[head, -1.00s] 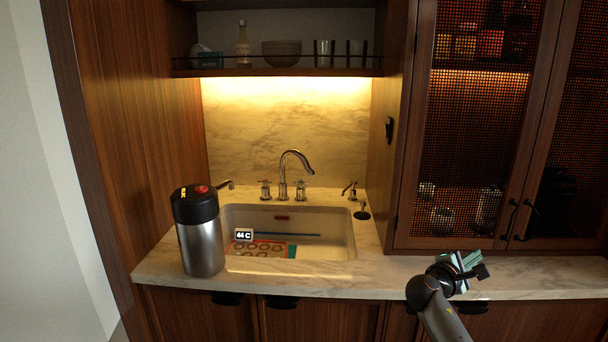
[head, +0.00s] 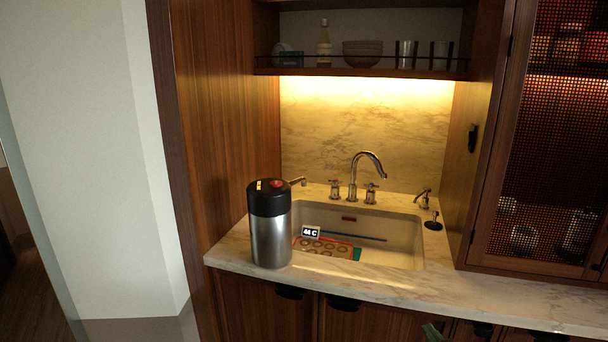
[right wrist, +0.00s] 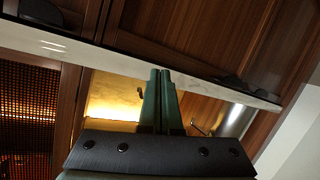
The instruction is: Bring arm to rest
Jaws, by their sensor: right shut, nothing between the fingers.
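My right gripper shows in the right wrist view (right wrist: 160,74), its two green fingers shut together with nothing between them. In the head view only a small green tip of it (head: 432,332) shows at the bottom edge, in front of the lower cabinets and below the counter edge. The rest of my right arm is hidden below the frame. My left gripper is in neither view.
A marble counter (head: 400,283) holds a steel canister with black lid (head: 271,235), left of the sink (head: 405,245) and faucet (head: 368,165). A mesh-door cabinet (head: 550,150) stands at right. Lower cabinet fronts (head: 265,315) face me; a pale wall (head: 90,130) is at left.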

